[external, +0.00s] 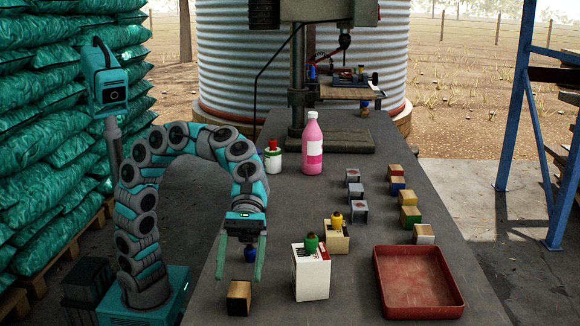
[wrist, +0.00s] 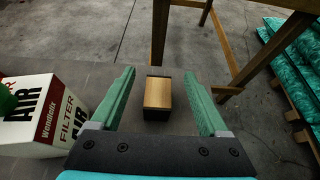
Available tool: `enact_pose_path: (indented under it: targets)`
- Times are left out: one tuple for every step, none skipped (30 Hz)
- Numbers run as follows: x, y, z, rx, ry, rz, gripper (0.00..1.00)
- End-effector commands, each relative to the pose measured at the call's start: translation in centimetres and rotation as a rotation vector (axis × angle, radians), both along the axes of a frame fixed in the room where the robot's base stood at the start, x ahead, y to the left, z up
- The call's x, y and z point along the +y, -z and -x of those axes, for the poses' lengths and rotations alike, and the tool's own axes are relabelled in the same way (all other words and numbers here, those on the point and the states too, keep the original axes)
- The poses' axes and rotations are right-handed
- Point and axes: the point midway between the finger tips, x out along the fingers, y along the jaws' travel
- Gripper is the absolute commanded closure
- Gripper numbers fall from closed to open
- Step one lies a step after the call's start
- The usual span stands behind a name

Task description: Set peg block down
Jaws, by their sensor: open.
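A small block with a wood-coloured top and dark sides, which looks like the peg block (external: 239,298), sits on the grey table (external: 345,286) near its front left. It also shows in the wrist view (wrist: 158,93), upright between and beyond my fingers. My gripper (external: 240,272) is open and points down above the block. In the wrist view my gripper (wrist: 159,74) has its green fingers spread, one to each side of the block, with gaps and nothing held. Whether the block has a peg or hole cannot be told.
A white filter box (external: 311,274) with a green-topped item stands close right of the block. A red tray (external: 455,296) is further right. Small coloured blocks (external: 408,198) and grey blocks (external: 356,191) stand behind. A pink bottle (external: 312,145) is farther back.

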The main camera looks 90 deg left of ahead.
Motion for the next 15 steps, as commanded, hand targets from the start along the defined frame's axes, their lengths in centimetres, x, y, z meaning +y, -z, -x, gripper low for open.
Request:
enact_pose_path:
  targets:
    - [0.0, -1.1, 0.0, -0.002, 0.0, -0.001, 0.22]
    - [0.0, -1.5, 0.0, 0.0, 0.001, -0.002, 0.22]
    - [0.0, -2.0, 0.0, 0.0, 0.001, -0.003, 0.22]
    - [0.0, -2.4, 0.0, -0.001, 0.0, -0.003, 0.22]
    - [0.0, -2.7, 0.0, -0.001, 0.0, -0.002, 0.22]
    - [0.0, -3.2, -0.1, -0.002, -0.001, -0.001, 0.22]
    - [0.0, -3.4, -0.1, -0.002, -0.001, -0.001, 0.22]
    - [0.0, -3.6, -0.1, -0.002, -0.001, -0.001, 0.22]
    - [0.0, -3.7, 0.0, -0.001, 0.0, 0.0, 0.22]
    - [0.0, -3.8, 0.0, 0.0, -0.001, 0.0, 0.22]
    - [0.0, -3.9, 0.0, 0.0, 0.0, 0.0, 0.22]
    - [0.0, -3.9, 0.0, 0.0, 0.0, -0.001, 0.22]
    - [0.0, -3.9, 0.0, 0.001, 0.0, -0.001, 0.22]
    - [0.0, -3.9, 0.0, 0.001, 0.0, -0.001, 0.22]
    - [0.0, -3.9, 0.0, 0.001, 0.0, -0.001, 0.22]
